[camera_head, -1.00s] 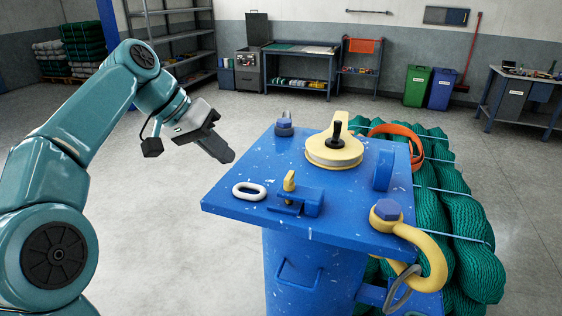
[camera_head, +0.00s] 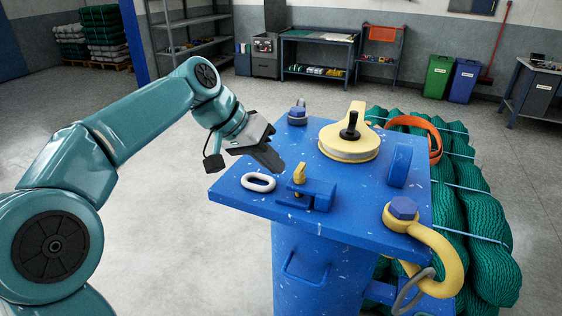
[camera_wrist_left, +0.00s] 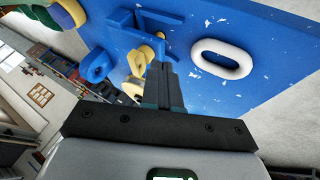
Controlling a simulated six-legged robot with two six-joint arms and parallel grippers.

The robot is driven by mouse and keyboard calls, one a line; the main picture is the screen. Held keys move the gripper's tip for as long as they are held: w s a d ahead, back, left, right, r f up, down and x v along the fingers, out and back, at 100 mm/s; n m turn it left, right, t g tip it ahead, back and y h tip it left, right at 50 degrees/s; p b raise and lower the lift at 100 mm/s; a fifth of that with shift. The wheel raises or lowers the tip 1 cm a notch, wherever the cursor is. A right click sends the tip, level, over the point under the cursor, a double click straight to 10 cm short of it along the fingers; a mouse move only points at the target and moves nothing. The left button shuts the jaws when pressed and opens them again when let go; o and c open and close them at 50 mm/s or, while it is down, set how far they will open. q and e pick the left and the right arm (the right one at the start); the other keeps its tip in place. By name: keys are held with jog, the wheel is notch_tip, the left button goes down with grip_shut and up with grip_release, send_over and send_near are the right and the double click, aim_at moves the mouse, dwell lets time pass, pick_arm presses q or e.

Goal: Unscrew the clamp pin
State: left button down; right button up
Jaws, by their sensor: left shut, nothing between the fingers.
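The clamp pin (camera_head: 299,174) is a small yellow upright piece in a blue clamp (camera_head: 312,195) on the blue bench top (camera_head: 250,203). My left gripper (camera_head: 279,166) is shut and empty, just to the left of the pin and above the bench top; no contact shows. In the left wrist view my shut fingers (camera_wrist_left: 162,70) point toward the clamp (camera_wrist_left: 158,20), with a yellow part beside their tips that is probably the pin (camera_wrist_left: 140,58). My right gripper is not in view.
A white oval link (camera_head: 258,182) lies left of the clamp. A yellow reel (camera_head: 347,150) with a black knob stands behind it, and a yellow shackle (camera_head: 440,255) hangs at the right corner. Green nets (camera_head: 470,210) lie beyond the bench's right side.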

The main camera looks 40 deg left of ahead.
aim_at(300, 171)
pick_arm(q)
jog(key=shift+d+r, duration=0.1)
jog(key=shift+d, duration=0.55)
jog(key=shift+w+d, duration=0.2)
jog(key=shift+w, duration=0.1)
jog(key=shift+w+f, duration=0.25)
jog(key=shift+w, duration=0.1)
jog(key=shift+s+d+r, duration=0.1)
jog(key=shift+s+r, duration=0.1)
jog(key=shift+s, duration=0.2)
jog(key=shift+w+f, duration=0.15)
jog(key=shift+w, duration=0.15)
jog(key=shift+s+n, duration=0.3)
jog(key=shift+n, duration=0.1)
jog(key=shift+w+y, duration=0.1)
jog(key=shift+y, duration=0.2)
jog(key=shift+w+d, duration=0.1)
